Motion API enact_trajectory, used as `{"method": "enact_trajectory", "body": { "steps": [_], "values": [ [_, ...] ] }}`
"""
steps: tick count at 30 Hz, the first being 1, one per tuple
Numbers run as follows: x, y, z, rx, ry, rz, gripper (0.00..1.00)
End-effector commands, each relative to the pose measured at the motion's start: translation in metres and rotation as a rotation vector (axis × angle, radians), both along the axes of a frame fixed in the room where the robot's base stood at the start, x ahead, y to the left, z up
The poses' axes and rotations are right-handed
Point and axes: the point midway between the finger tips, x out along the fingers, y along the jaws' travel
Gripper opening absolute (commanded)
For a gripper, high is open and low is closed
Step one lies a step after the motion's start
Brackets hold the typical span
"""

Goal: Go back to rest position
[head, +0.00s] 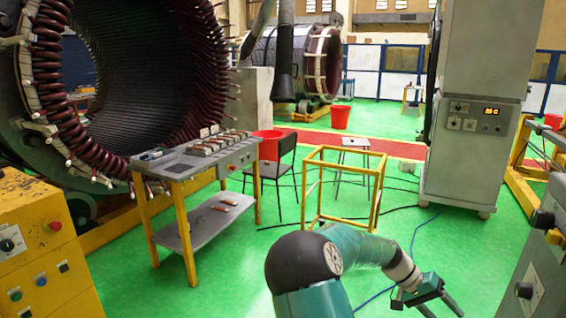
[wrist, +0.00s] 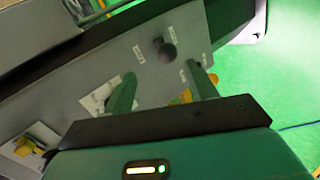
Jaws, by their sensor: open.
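My gripper (head: 440,306) is at the lower right in the head view, at the end of my green arm, with its fingers pointing down and to the right. In the wrist view my gripper (wrist: 163,90) shows two separated fingers with nothing between them. Beyond the fingers is a tilted grey control panel (wrist: 150,65) with a dark round knob (wrist: 165,51) and small labels. I cannot tell how far the fingers are from the panel.
A grey-topped yellow table (head: 190,165) with parts stands at left, near the large stator (head: 60,90). A chair (head: 272,172) and yellow frame (head: 345,160) stand mid-floor. A grey cabinet (head: 470,160) and a knobbed console (head: 540,270) are at right. Green floor between is open, with cables.

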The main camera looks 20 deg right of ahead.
Motion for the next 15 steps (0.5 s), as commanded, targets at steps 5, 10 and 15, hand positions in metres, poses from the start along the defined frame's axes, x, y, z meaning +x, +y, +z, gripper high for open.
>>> {"method": "enact_trajectory", "body": {
  "steps": [5, 10, 15],
  "values": [
    [0.007, 0.049, -0.005, 0.195, -0.143, 0.06, 0.57],
    [0.017, 0.101, 0.003, 0.356, -0.266, 0.148, 0.57],
    [0.023, 0.156, 0.022, 0.49, -0.384, 0.263, 0.57]
  ]
}}
